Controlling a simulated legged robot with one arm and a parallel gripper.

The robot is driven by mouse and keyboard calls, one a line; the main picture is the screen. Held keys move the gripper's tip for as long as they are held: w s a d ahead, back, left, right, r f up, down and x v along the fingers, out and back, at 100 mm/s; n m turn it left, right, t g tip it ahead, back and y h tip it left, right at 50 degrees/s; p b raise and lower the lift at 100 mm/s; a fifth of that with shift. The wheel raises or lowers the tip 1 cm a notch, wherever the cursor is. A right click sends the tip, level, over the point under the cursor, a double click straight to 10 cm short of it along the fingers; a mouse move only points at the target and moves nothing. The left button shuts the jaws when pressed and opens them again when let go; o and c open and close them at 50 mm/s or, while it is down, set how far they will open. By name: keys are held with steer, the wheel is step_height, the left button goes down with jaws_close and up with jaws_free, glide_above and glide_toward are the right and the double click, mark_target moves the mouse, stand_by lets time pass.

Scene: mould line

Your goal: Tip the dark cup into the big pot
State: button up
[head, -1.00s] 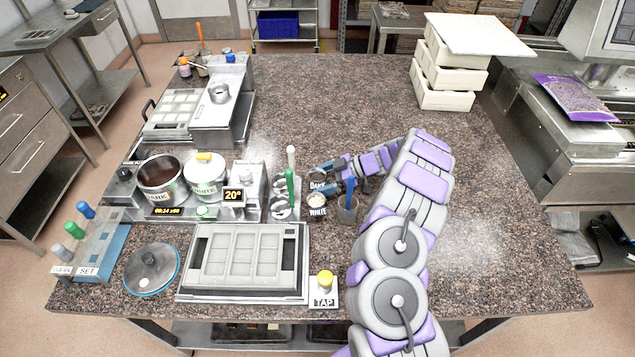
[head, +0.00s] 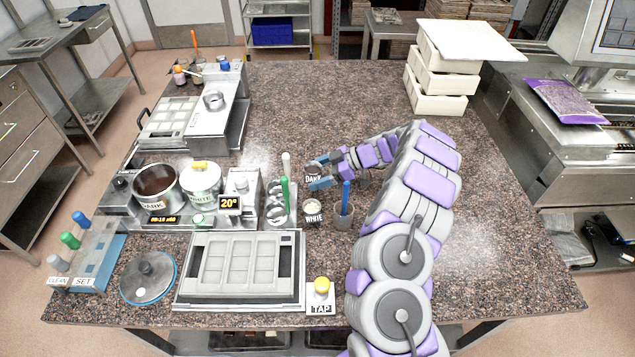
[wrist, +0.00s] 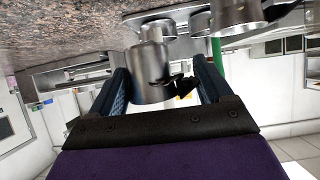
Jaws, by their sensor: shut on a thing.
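The small metal dark cup, with a DARK label (head: 313,178), is held between the fingers of my gripper (head: 315,172), just behind the white cup (head: 313,207). In the wrist view the cup (wrist: 152,72) sits between the two fingers of my gripper (wrist: 163,78). It looks upright; its contents cannot be seen.
A beaker with a blue tool (head: 344,215) is close to my arm. A mould (head: 240,265) lies in front.

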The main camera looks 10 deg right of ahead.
step_height(320, 180, up, 9)
steer(key=shift+r+b, duration=0.15)
steer(key=shift+b, duration=0.3)
stand_by(0.6)
step_height(320, 180, up, 11)
steer(key=m+t+h, duration=0.7)
steer(key=m+t, duration=0.2)
steer(key=m, duration=0.2)
glide_above(321, 169)
steer(key=s+d, duration=0.3)
steer(key=d, duration=0.1)
steer(key=shift+s+d+r+m+h, duration=0.45)
steer(key=shift+r+m+h, duration=0.2)
steer(key=shift+m+h, duration=0.05)
